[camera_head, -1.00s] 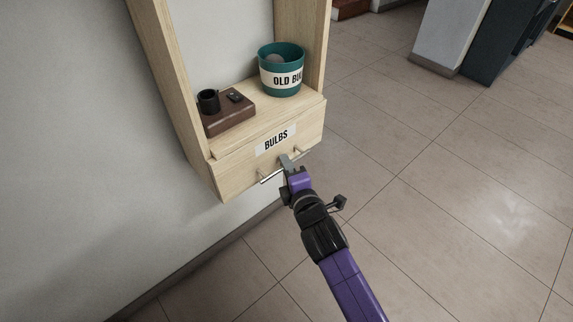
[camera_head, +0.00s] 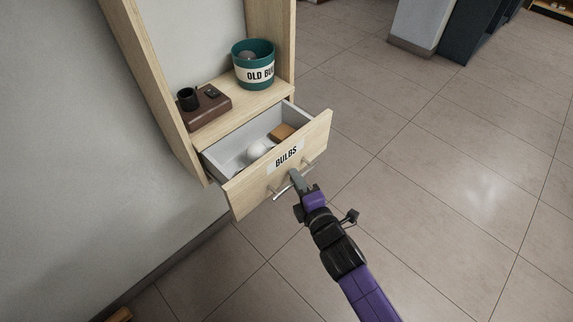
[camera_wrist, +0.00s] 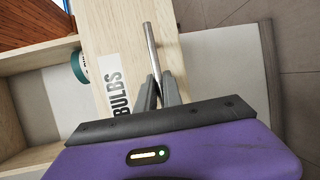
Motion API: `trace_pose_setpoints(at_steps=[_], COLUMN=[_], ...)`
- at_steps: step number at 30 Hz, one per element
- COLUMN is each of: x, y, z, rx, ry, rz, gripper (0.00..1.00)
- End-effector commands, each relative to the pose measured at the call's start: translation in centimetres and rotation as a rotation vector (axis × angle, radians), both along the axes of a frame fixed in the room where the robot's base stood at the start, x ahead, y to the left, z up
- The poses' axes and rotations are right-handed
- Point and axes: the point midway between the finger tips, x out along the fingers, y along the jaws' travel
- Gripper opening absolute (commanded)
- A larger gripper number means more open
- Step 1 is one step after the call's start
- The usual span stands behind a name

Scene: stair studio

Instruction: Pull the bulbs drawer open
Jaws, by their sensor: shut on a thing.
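The bulbs drawer (camera_head: 241,193) has a light wood front with a white label reading BULBS, and it stands partly out of its wooden cabinet. Inside its grey box lie a white bulb-like object (camera_head: 258,150) and an orange-brown block (camera_head: 282,131). My gripper (camera_head: 295,178) is shut on the metal bar handle (camera_head: 279,193) of the drawer front. In the wrist view the two fingers (camera_wrist: 158,92) close around the handle bar (camera_wrist: 151,48), beside the BULBS label. Part of the handle is hidden by my fingers.
On the shelf above the drawer stand a green bucket (camera_head: 254,52) labelled OLD BU... and a dark brown box (camera_head: 205,108) with a black cup (camera_head: 187,98). A grey wall is on the left. The tiled floor (camera_head: 450,170) on the right is clear.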

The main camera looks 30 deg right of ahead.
Motion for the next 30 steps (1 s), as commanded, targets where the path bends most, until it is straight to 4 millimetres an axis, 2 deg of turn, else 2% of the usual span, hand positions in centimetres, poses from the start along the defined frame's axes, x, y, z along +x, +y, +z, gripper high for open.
trace_pose_setpoints(at_steps=[11,12,22,26,30], x=[-0.2,-0.2,-0.3,-1.3,-3.5], y=[0.0,0.0,0.0,0.0,0.2], z=[-0.1,-0.1,0.0,0.1,0.5], rx=[0.001,0.001,0.001,0.000,0.000], ry=[-0.001,-0.001,-0.002,-0.001,0.001], rz=[0.002,0.002,0.001,0.001,0.001], gripper=[0.00,0.18,0.20,0.20,0.20])
